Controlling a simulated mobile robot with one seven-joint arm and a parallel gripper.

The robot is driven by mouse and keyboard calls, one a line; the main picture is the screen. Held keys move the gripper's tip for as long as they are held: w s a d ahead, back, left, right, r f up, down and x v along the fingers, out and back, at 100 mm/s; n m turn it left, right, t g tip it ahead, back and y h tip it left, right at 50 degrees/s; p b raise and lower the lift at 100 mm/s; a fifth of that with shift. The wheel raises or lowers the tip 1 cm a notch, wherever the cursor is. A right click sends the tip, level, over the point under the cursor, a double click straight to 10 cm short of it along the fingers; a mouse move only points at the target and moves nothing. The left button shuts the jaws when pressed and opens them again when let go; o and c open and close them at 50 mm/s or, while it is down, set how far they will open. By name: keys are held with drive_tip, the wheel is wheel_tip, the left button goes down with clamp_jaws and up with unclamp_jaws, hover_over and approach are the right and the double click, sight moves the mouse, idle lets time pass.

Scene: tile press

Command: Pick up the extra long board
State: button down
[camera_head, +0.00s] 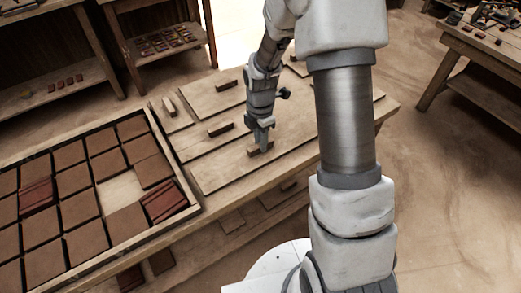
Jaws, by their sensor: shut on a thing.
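Several flat wooden boards with small block handles lie on the wooden table. A long board (222,174) lies along the table's near edge, and its right part is hidden behind my arm. My gripper (262,147) points down at this board and is shut on its small light-wood handle (256,152). The board looks flat on the table; I cannot see a gap under it. With its right end hidden, I cannot tell its full length against the others.
Another board with a dark handle (220,129) lies just behind, and one with a brown handle (227,85) farther back. A small board with a light handle (169,104) is at the left. A tray of brown tiles (177,224) adjoins the table's left. Shelves stand behind.

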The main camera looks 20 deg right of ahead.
drive_tip(key=shift+r, duration=0.1)
drive_tip(key=shift+r, duration=0.45)
drive_tip(key=r, duration=0.2)
drive_tip(key=d+r, duration=0.1)
drive_tip(key=r, duration=0.1)
drive_tip(key=shift+s+p, duration=0.3)
drive_tip(key=shift+p, duration=0.1)
drive_tip(key=s+d+r+p, duration=0.1)
drive_tip(key=s+d+r, duration=0.5)
drive_tip(key=s+d, duration=0.15)
drive_tip(key=m+p, duration=0.2)
drive_tip(key=m, duration=2)
hover_over(261, 154)
wheel_tip(261, 154, down, 4)
drive_tip(key=shift+d+f, duration=0.1)
drive_tip(key=shift+f, duration=0.15)
